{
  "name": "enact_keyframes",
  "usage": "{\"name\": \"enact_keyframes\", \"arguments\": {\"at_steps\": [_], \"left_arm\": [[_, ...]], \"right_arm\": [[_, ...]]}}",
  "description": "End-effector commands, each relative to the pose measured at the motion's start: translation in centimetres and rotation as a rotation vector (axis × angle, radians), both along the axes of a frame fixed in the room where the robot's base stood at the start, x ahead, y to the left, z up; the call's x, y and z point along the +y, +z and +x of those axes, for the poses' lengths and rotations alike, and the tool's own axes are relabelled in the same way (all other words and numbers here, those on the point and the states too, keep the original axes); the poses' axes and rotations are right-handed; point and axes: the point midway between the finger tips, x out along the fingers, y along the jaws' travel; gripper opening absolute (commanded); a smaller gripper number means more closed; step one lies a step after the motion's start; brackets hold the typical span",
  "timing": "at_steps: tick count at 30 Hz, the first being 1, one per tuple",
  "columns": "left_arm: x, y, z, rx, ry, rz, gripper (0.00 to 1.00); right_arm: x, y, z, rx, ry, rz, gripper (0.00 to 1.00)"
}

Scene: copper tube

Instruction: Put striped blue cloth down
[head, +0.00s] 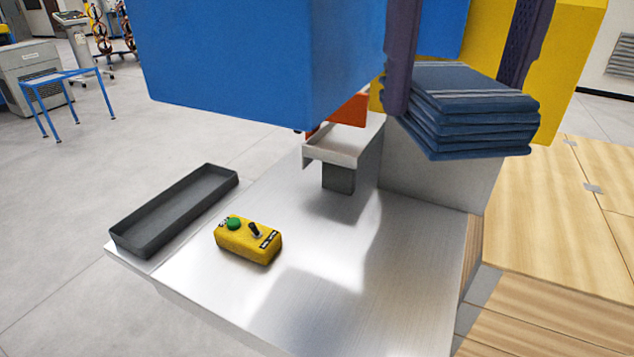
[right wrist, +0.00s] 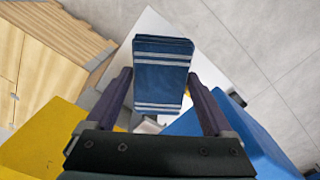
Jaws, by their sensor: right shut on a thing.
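The striped blue cloth (head: 470,125) is a folded stack of several layers with pale stripes on top. My right gripper (head: 455,92) is shut on it, with one dark purple finger at each side. The cloth is held in the air at the upper right of the head view, in front of the yellow and blue machine parts. In the right wrist view the cloth (right wrist: 163,70) lies between the two fingers of the gripper (right wrist: 160,80), its stripes at both ends. My left gripper is not in view.
A metal table (head: 330,270) carries a yellow control box (head: 248,240) with a green button, and a long dark tray (head: 175,212). A blue machine housing (head: 260,60) hangs above a pale chute (head: 340,150). A wooden surface (head: 550,230) at right is clear. The metal table's front is free.

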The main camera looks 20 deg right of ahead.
Motion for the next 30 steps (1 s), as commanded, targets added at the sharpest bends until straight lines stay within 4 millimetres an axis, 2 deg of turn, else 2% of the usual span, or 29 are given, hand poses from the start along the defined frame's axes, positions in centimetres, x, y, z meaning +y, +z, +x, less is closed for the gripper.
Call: {"name": "enact_keyframes", "arguments": {"at_steps": [1, 6, 12, 16, 22, 28, 30], "left_arm": [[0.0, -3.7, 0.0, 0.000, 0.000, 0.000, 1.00], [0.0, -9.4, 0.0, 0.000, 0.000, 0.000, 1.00], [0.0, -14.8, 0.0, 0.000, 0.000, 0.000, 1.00], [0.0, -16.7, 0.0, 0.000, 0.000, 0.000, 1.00], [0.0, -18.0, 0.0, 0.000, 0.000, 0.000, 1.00], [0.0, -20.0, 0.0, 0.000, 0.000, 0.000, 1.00], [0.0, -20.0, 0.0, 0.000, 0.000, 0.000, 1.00]], "right_arm": [[-0.2, -3.5, 0.3, 0.000, -0.020, 0.000, 0.23], [-0.8, -8.8, 1.2, 0.000, -0.083, 0.001, 0.23], [-1.5, -13.6, 2.1, 0.000, -0.147, 0.004, 0.23], [-1.8, -15.4, 2.4, 0.001, -0.173, 0.004, 0.23], [-2.0, -17.1, 2.6, 0.004, -0.189, 0.005, 0.23], [-2.0, -22.4, 2.5, 0.009, -0.189, 0.005, 0.23], [-2.1, -24.1, 2.5, 0.009, -0.191, 0.002, 0.23]]}}
